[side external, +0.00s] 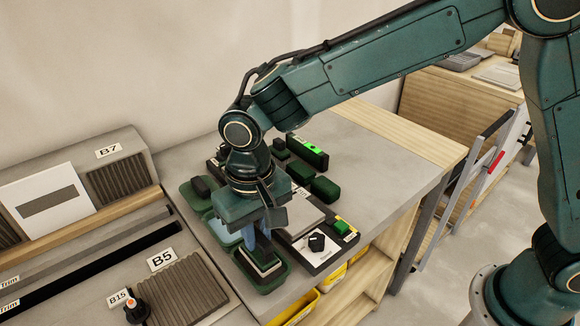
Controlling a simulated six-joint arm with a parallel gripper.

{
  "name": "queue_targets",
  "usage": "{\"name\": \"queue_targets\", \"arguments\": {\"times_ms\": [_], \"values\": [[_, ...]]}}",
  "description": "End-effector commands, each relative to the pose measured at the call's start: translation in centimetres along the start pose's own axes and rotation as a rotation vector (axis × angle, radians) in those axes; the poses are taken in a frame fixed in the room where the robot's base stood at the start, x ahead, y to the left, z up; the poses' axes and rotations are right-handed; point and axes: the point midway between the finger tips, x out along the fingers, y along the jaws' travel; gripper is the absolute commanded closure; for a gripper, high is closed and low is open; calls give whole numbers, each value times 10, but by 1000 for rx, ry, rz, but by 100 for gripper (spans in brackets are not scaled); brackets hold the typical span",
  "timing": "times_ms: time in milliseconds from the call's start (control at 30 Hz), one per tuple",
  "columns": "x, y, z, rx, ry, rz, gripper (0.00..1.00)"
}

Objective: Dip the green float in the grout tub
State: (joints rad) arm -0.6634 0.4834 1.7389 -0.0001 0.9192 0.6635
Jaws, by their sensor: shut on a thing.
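My gripper (258,240) points down over the front one of a row of dark green tubs (283,278). It is shut on a dark green block with a pale layer, which looks like the green float (262,266). The float sits low within the front tub's rim; I cannot tell whether it touches the bottom. The middle tub (215,222) holds something pale blue and is partly hidden by my gripper. The rear tub (192,203) holds a dark block (203,186). No label shows which tub holds grout.
Right of the tubs are a grey tile (304,218), a white panel with a black knob (317,242), dark green blocks (325,189) and a level with a bright green window (308,151). Ribbed panels and rails lie left. The bench's right side is clear.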

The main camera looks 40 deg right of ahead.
Motion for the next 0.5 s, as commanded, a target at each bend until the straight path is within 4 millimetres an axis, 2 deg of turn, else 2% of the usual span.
{"name": "queue_targets", "arguments": {"times_ms": [233,500], "values": [[-15,0,0,0,1,-1,100],[-18,0,0,0,1,-1,100]]}}
